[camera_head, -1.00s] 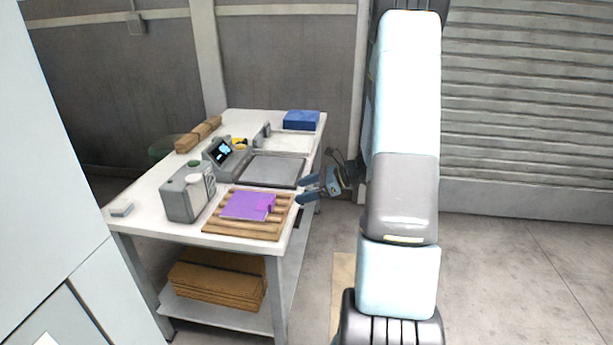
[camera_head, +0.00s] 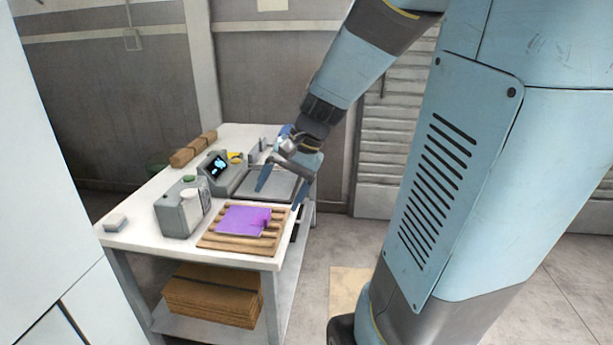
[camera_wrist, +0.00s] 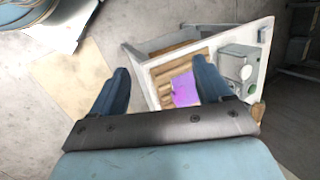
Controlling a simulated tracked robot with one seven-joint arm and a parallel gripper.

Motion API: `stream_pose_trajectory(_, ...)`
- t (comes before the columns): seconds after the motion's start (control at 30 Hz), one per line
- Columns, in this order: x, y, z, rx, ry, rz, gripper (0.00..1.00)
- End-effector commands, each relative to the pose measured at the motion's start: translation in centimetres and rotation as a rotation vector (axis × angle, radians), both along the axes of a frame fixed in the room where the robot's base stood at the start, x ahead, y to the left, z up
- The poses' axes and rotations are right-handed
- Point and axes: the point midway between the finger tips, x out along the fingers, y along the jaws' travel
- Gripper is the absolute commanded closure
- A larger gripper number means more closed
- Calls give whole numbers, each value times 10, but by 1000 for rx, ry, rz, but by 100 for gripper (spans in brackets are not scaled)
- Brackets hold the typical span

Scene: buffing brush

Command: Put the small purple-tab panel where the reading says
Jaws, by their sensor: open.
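The purple panel (camera_head: 243,220) lies flat on a slatted wooden rack (camera_head: 212,241) at the near end of the white table. It also shows in the wrist view (camera_wrist: 185,90), partly beside my right-hand finger. My gripper (camera_head: 284,188) is open and empty, above the right side of the table, higher than the panel and a little beyond it. A grey device with a lit display (camera_head: 217,166) stands on the table; its reading is too small to make out. A flat grey plate (camera_head: 250,188) lies behind the rack, partly hidden by my gripper.
A grey box device (camera_head: 178,212) stands left of the rack. A small light block (camera_head: 115,223) sits at the table's left corner. A brown bundle (camera_head: 193,149) lies at the back left. The floor right of the table is clear.

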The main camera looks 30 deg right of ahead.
Motion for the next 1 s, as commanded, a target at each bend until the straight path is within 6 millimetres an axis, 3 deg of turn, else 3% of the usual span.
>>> stream_pose_trajectory(0.5,-82,-5,60,-480,-363,429,22)
stream_pose_trajectory(0.73,-98,-7,74,-599,-454,516,22)
stream_pose_trajectory(1.0,-101,-8,76,-617,-465,529,22)
